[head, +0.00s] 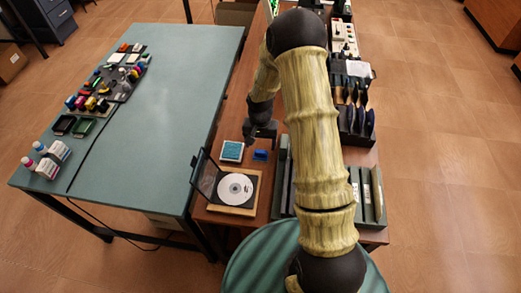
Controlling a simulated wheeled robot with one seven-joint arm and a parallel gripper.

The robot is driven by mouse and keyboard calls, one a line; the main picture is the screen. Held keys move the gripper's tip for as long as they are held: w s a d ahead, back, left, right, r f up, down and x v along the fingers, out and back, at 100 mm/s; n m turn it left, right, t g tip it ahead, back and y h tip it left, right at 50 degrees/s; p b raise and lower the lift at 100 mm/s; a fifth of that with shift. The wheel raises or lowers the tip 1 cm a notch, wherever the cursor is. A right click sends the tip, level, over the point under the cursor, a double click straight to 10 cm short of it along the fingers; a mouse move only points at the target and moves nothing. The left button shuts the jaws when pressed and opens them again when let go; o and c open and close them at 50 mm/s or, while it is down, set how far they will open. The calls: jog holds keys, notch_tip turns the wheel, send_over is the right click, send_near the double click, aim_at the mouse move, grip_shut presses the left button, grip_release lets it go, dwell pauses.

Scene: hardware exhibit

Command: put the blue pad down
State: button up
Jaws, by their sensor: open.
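A flat square pad (232,151) with a teal-blue face and a pale border lies on the brown wooden table (224,213). A small dark-blue object (261,155) is just right of it; I cannot tell whether it also counts as a pad. My gripper (261,140) is open, reaching down from the arm just behind these two things. One finger is near the square pad's upper right corner. I see nothing held between the fingers. Contact with either thing cannot be made out.
An open disc case (236,188) with a raised lid stands in front of the pad. Upright grey files (366,195) are to the right, partly behind my arm. The green table (165,120) at left has wide clear room, with stamps and bottles along its left side.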

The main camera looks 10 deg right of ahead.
aim_at(261, 152)
notch_tip(261, 152, up, 6)
jog(key=b, duration=0.1)
jog(key=shift+r, duration=0.25)
dwell(0.4)
jog(key=s+r+n+t, duration=0.1)
jog(key=s+r+n, duration=0.1)
jog(key=s+r, duration=0.4)
jog(key=s+r+n+t, duration=0.1)
jog(key=s+r, duration=0.5)
jog(key=s, duration=0.6)
jog(key=shift+s+r+n+t, duration=0.15)
jog(key=shift+r+n+t, duration=0.2)
jog(key=shift+n, duration=0.45)
jog(key=shift+c, duration=0.2)
